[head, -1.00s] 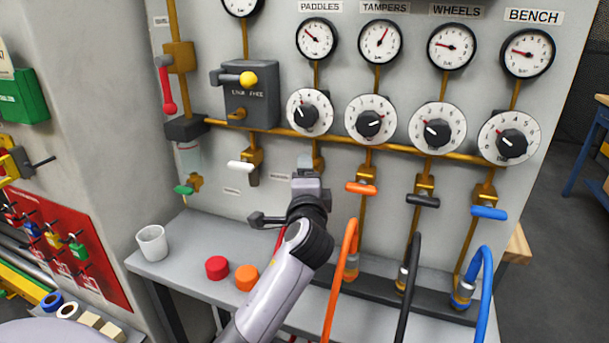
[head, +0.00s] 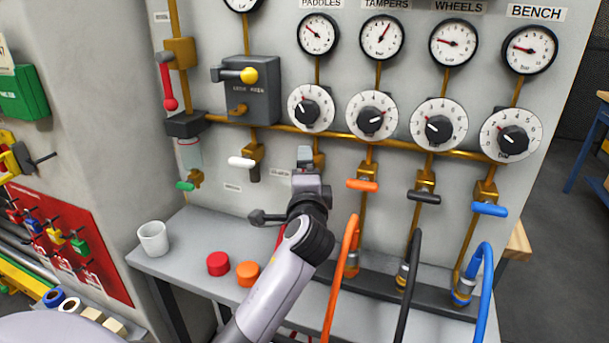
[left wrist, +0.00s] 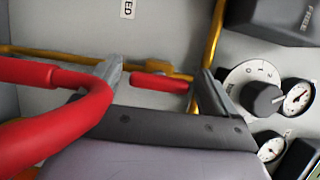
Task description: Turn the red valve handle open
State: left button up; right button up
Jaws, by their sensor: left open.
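The red valve handle (left wrist: 160,83) shows in the left wrist view as a short red bar in front of a brass pipe. It lies between the two fingers of my left gripper (left wrist: 158,84), which is open. I cannot tell whether either finger touches it. In the head view my left gripper (head: 305,160) is at the panel under the PADDLES dial (head: 311,108) and hides the handle. My right gripper is not in view.
A red hose (left wrist: 60,110) curves close beside the left finger. An orange handle (head: 362,184), a black handle (head: 424,196) and a blue handle (head: 489,208) sit to the right. A white handle (head: 241,162) is to the left. A cup (head: 153,239) stands on the ledge.

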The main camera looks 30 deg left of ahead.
pick_arm(q)
jog(key=v, duration=0.7)
jog(key=shift+b, duration=0.4)
jog(key=shift+w, duration=0.1)
